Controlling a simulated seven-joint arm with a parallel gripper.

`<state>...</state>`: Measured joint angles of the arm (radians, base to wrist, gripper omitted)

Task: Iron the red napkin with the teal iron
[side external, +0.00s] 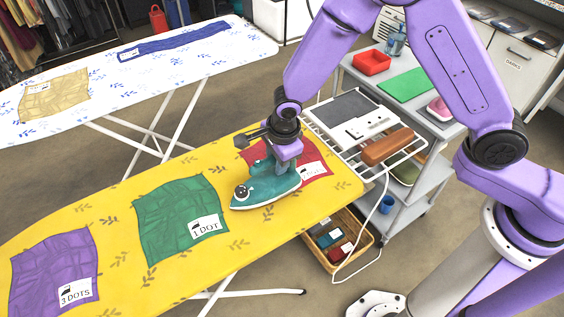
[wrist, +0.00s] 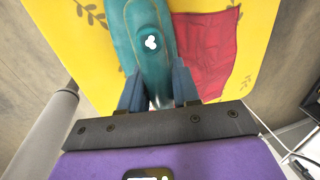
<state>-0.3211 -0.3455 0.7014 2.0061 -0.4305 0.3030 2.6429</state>
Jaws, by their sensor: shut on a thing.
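The teal iron (side external: 268,185) is on or just above the yellow ironing board, its tip pointing left; I cannot tell whether its sole touches the cloth. My gripper (side external: 281,150) is shut on the iron's handle from above. In the wrist view the iron (wrist: 138,40) lies between the two fingers of my gripper (wrist: 158,90). The red napkin (side external: 312,162) lies at the board's right end, behind and right of the iron, which hides part of it. In the wrist view the napkin (wrist: 207,50) looks creased and lies right of the iron.
The yellow board (side external: 115,205) also holds a green napkin (side external: 165,225) marked 1 DOT and a purple napkin (side external: 50,265) marked 3 DOTS. A wire rack (side external: 410,150) with a brown block (side external: 388,146) adjoins the right end. A basket (side external: 325,262) stands below.

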